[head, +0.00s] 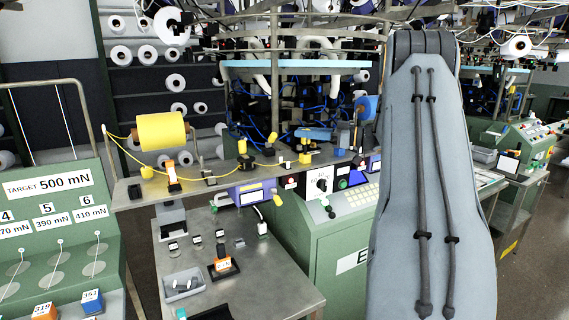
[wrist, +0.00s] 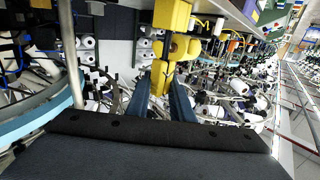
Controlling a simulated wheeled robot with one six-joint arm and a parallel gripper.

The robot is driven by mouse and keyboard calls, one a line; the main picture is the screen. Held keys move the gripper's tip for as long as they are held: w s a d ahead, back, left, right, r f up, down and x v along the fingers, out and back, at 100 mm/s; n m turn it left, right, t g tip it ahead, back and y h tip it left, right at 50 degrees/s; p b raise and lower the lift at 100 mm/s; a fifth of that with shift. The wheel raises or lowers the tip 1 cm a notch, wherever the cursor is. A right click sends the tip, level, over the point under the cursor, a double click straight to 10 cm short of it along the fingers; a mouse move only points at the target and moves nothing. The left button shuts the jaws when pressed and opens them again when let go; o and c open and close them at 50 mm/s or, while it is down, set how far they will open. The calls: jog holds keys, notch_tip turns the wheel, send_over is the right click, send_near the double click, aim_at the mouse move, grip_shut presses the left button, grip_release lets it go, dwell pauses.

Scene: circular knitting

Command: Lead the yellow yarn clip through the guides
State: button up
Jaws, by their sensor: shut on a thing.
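In the wrist view my gripper (wrist: 160,92) has its two dark blue fingers on either side of a yellow piece, the yarn clip (wrist: 159,74), and is shut on it. More yellow parts show just beyond it, and I cannot tell where one ends and another begins. In the head view my grey arm fills the right side, and the gripper is not visible there.
The raised shelf (head: 131,196) also carries an orange-topped device (head: 171,178). Below it a metal table (head: 200,262) holds a grey tray (head: 183,285) and small parts. A green control cabinet (head: 310,248) stands beside it. A green tension board (head: 60,220) is at the left.

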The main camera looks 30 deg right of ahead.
jog(key=shift+f, duration=1.3)
dwell(0.6)
jog(key=o, duration=1)
jog(key=b+v, duration=0.4)
jog(key=v, duration=0.4)
